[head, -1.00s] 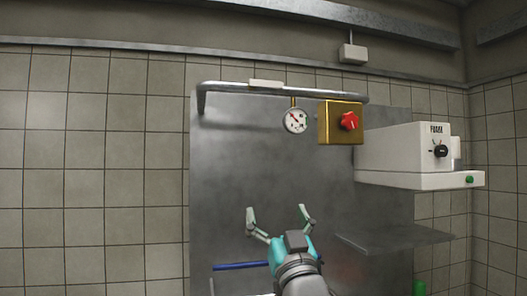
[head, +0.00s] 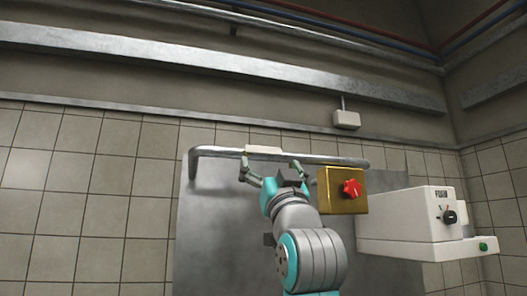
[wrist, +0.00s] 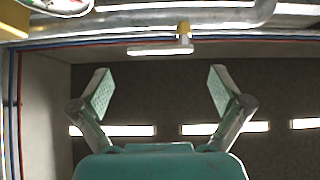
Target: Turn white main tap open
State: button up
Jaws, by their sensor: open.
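The white main tap shows as a flat white lever (head: 263,150) lying along the grey pipe (head: 215,152) in the head view. In the wrist view the white lever (wrist: 160,50) sits on a short brass stem (wrist: 184,33) beside the pipe, roughly parallel to it. My gripper (head: 270,166) is open and empty, just below the lever in the head view. In the wrist view the lever appears beyond my fingertips (wrist: 159,82), within the span between them. I see no contact.
A brass box (head: 335,192) with a red knob (head: 351,189) stands close right of my gripper. The white FOAM unit (head: 405,220) juts out further right. A gauge (wrist: 60,5) shows at the wrist view's top edge. The tiled wall at left is clear.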

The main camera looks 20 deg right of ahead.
aim_at(264, 152)
jog(key=x, duration=0.6)
jog(key=shift+w+r, duration=0.25)
jog(key=c, duration=1.4)
